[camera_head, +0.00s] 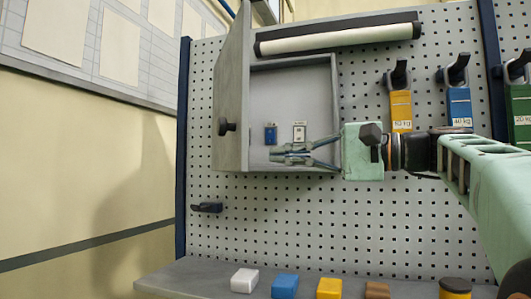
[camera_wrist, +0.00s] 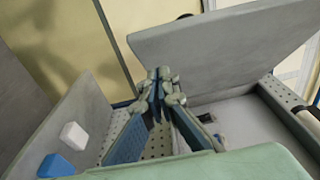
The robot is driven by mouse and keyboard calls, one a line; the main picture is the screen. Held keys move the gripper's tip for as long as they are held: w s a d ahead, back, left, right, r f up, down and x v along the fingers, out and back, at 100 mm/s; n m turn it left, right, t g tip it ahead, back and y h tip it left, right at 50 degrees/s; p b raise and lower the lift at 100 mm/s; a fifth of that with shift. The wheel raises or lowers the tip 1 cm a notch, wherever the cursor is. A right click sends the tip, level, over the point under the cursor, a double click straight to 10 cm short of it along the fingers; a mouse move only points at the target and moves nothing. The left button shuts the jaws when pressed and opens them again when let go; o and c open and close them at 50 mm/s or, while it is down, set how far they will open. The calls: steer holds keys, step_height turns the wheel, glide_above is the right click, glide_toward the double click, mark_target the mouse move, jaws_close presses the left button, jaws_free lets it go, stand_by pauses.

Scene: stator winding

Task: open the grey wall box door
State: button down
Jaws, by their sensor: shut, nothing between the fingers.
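The grey wall box (camera_head: 324,85) is mounted on the perforated panel, and its front is uncovered. Its door (camera_head: 231,70) stands swung out at the left side, with a dark knob (camera_head: 227,127) on it. In the wrist view the door (camera_wrist: 225,45) is a large grey panel above the open box (camera_wrist: 245,118). My gripper (camera_head: 276,154) is shut and empty, in front of the lower part of the box opening, right of the door's knob. In the wrist view its fingertips (camera_wrist: 158,76) are together, near the door's lower left edge. I cannot tell whether they touch it.
Inside the box are a blue item (camera_head: 270,134) and a white item (camera_head: 299,132). A long light tube (camera_head: 340,38) is above. Labelled yellow (camera_head: 401,110) and blue (camera_head: 459,106) tags hang right. A shelf (camera_head: 200,276) below holds several blocks. A dark hook (camera_head: 207,207) sits lower left.

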steer(key=shift+s+a, duration=0.3)
steer(key=shift+a, duration=0.5)
steer(key=shift+s+a, duration=0.3)
steer(key=shift+a, duration=0.45)
steer(key=shift+a, duration=0.15)
